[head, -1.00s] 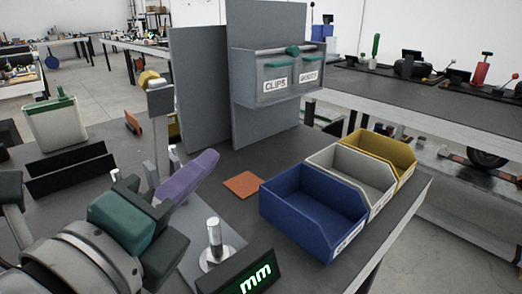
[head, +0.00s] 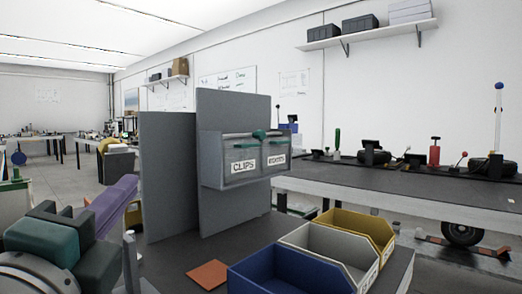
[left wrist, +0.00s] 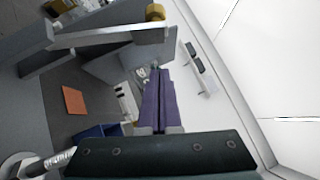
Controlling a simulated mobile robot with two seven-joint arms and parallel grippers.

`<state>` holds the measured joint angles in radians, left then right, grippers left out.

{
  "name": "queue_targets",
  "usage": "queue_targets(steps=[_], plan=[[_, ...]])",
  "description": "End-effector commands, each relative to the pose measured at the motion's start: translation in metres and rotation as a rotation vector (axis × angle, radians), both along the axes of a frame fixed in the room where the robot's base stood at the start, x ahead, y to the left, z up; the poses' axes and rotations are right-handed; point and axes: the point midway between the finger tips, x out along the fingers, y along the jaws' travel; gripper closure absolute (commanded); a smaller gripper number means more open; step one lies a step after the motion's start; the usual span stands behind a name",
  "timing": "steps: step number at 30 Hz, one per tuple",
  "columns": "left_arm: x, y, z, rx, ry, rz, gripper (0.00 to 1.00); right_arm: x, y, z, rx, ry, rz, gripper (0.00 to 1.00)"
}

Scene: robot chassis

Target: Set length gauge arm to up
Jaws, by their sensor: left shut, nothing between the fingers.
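The length gauge arm is a pale grey bar (left wrist: 105,37) with a brass-yellow knob (left wrist: 154,13) at its end.
Grey panels (head: 228,110) stand behind, with a clips bin (head: 240,178) on them. Blue (head: 240,285), white (head: 318,248) and yellow (head: 355,226) open bins line the bench's right side. An orange square (head: 207,275) lies on clear bench top.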

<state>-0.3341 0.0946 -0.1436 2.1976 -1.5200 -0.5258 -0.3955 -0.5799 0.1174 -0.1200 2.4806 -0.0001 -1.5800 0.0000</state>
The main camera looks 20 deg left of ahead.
Motion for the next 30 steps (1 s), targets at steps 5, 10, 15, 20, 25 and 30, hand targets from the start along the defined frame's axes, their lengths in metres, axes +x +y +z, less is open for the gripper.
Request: queue_targets(steps=[5,10,15,20,25,30], plan=[[0.021,0.02,0.012,0.005,0.001,0.001,1.0,0.0,0.0,0.016,0.0,-0.001,0.0,1.0],[0.028,0.035,0.016,0.003,0.002,-0.001,1.0,0.0,0.0,0.021,0.0,0.0,0.0,1.0],[0.029,0.041,0.016,0.001,0.002,0.0,1.0,0.0,0.0,0.021,0.0,0.0,0.0,1.0],[0.03,0.041,0.016,0.001,0.002,0.0,1.0,0.0,0.0,0.021,0.0,0.0,0.0,1.0],[0.03,0.042,0.019,-0.004,0.004,0.001,1.0,0.0,0.0,0.024,-0.001,0.001,0.001,1.0],[0.035,0.054,0.028,-0.045,0.02,0.0,1.0,0.0,-0.001,0.042,-0.004,0.001,0.003,1.0]])
